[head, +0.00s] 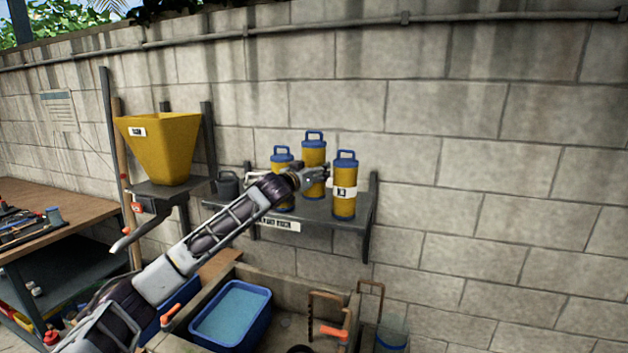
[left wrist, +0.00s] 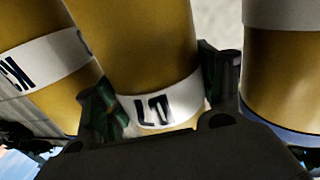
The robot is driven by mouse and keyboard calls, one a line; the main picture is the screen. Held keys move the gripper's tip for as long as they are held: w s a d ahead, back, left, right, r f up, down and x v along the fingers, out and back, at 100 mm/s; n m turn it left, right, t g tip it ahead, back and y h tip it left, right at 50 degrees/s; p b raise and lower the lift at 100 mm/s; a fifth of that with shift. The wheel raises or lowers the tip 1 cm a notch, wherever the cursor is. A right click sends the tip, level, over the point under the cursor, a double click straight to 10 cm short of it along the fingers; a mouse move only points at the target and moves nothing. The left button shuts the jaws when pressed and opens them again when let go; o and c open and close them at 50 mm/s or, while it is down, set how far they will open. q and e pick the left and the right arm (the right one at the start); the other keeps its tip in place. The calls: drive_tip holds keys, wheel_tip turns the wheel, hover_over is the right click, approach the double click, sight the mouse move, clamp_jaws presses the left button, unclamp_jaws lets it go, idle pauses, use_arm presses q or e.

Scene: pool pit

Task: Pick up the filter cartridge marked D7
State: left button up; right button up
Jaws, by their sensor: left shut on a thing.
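Several yellow cartridges with blue caps and handles show on the wall shelf (head: 355,224). My left gripper (head: 316,176) is shut on the middle cartridge (head: 313,154). In the left wrist view this cartridge (left wrist: 135,45) sits between both fingers, and its white label looks like D7 upside down. Its cap is higher in the head picture than the others. I cannot tell whether its base touches the shelf, as the gripper hides part of it. The left cartridge (head: 281,163) is partly behind my arm. The right cartridge (head: 344,205) stands upright, its label too small to read. My right gripper is not in view.
A yellow hopper (head: 160,155) and a dark pot (head: 228,187) are left of the cartridges. Below are a blue basin (head: 262,318) of water and a basin wall. A workbench (head: 30,198) with tools is at far left. The neighbouring cartridges are close on both sides.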

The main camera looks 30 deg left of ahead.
use_arm(q)
wheel_tip(320, 180, up, 13)
drive_tip(key=shift+f, duration=0.1)
idle(0.5)
